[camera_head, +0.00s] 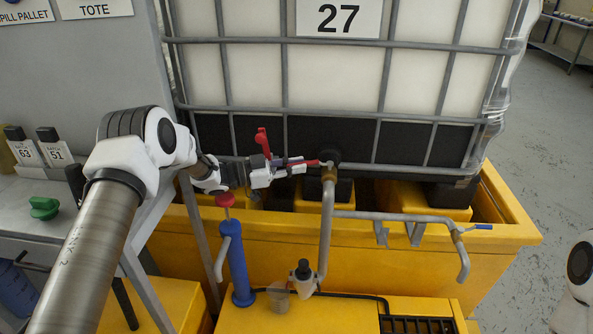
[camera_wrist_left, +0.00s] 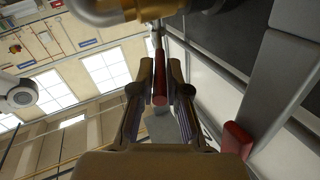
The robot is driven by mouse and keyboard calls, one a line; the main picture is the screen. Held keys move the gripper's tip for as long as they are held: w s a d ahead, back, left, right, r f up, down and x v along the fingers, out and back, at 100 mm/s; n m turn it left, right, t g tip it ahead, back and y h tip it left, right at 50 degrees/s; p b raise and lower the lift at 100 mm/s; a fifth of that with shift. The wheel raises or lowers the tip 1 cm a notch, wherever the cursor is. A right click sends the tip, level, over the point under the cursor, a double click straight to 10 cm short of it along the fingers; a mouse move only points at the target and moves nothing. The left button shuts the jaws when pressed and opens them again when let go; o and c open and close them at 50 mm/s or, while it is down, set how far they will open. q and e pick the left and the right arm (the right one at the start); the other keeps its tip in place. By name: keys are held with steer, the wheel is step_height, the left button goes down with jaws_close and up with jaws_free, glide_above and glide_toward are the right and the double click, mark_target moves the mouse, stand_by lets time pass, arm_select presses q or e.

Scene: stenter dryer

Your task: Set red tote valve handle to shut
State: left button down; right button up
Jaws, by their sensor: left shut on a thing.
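The red tote valve handle (camera_head: 312,163) points left from the brass valve (camera_head: 330,172) at the foot of the caged white tote (camera_head: 330,75). My left gripper (camera_head: 298,164) comes in from the left and is shut on the handle. In the left wrist view the red handle (camera_wrist_left: 160,95) lies lengthwise between the two fingers (camera_wrist_left: 160,88), with the valve and pipe (camera_wrist_left: 160,8) beyond. The part inside the fingers is partly hidden. My right gripper is out of view.
A grey outlet pipe (camera_head: 395,216) with a blue lever (camera_head: 482,227) crosses the yellow spill pallet (camera_head: 515,215). A blue hand pump (camera_head: 238,262) stands below my left gripper. A red upright piece (camera_head: 263,140) shows close to it. Open floor lies right.

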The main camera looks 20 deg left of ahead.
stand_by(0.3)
arm_select(q)
steer(key=c, duration=1.2)
jaws_free()
steer(key=shift+a, duration=0.1)
steer(key=shift+o, duration=0.2)
steer(key=s+d+n+t+y+p, duration=0.4)
steer(key=d+n+t+y+p, duration=0.3)
steer(key=y, duration=0.4)
steer(key=s+a+n+y+b, duration=0.1)
steer(key=s+a+n+b, duration=0.1)
steer(key=s, duration=0.6)
steer(key=s+f+n+g, duration=0.1)
steer(key=s+f+g, duration=0.3)
steer(key=s+f, duration=0.2)
steer(key=s+a+f+n+g+y, duration=0.1)
steer(key=s+f+g, duration=0.3)
steer(key=f, duration=0.7)
steer(key=s, duration=0.2)
steer(key=shift+s+a+f+g+y, duration=0.15)
steer(key=shift+s+f+g+y, duration=0.15)
steer(key=shift+g, duration=0.1)
